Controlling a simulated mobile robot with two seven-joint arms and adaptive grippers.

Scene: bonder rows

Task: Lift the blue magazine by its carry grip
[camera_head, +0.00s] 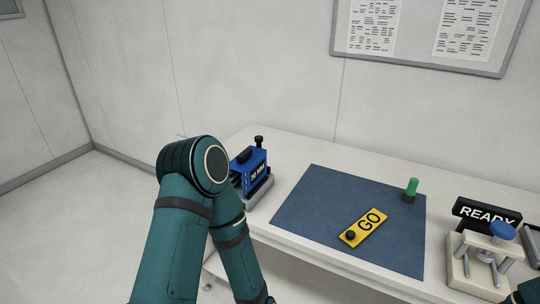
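The blue magazine (257,168) stands upright near the left end of the white table, with a pale label reading like "50 MM" on its side. Black parts show on its top, among them a raised knob (259,141); I cannot tell which is the carry grip. My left arm rises in front of it and hides part of its left side. The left gripper is below the picture. Only a small piece of my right arm shows at the lower right corner, and its gripper is out of view.
A blue mat (310,208) covers the table's middle, holding a yellow GO tag (366,225) and a green-topped peg (411,188). A black READY sign (485,214) and a cream fixture with a blue knob (502,231) stand right. A wall is behind the table.

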